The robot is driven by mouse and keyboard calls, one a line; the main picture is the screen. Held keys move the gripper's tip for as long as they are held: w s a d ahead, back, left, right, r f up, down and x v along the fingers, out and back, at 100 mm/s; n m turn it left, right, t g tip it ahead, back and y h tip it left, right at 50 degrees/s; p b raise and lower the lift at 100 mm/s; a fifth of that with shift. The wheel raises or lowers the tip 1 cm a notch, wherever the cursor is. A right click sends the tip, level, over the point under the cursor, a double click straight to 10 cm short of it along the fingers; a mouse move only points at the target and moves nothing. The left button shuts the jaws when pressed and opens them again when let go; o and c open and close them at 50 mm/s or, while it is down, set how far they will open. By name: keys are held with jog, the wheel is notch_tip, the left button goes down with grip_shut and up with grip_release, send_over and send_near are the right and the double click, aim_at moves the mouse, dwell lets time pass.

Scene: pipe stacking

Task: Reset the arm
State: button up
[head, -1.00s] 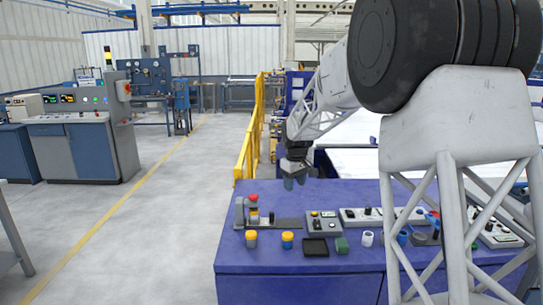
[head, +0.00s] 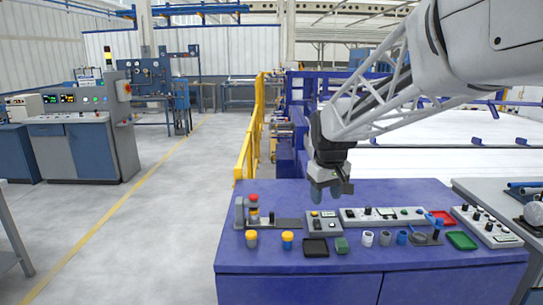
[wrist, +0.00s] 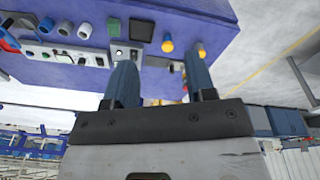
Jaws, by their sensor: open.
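My gripper (head: 331,190) is open and empty above the back middle of the blue table. Its two blue-grey fingers stand apart in the wrist view (wrist: 160,82), with nothing between them near the tips. A grey stand (head: 240,213) at the table's left holds a stack with a red top (head: 253,199). A green piece (head: 341,245), a white cup (head: 368,239) and a grey cup (head: 385,238) are to the right.
A black tray (head: 315,247) lies at the front middle. Control boxes (head: 380,216) line the table's back. A yellow rail (head: 252,130) stands behind; the floor at left is open.

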jog(key=s+d+f+m, duration=0.2)
jog(key=s, duration=1.4)
jog(key=s+d+f+m+t, duration=0.1)
jog(key=s+d+f+m, duration=0.1)
jog(key=s, duration=1.4)
jog(key=shift+s+d+f+m, duration=0.2)
jog(key=shift+s+f+m, duration=0.15)
jog(key=shift+f, duration=0.45)
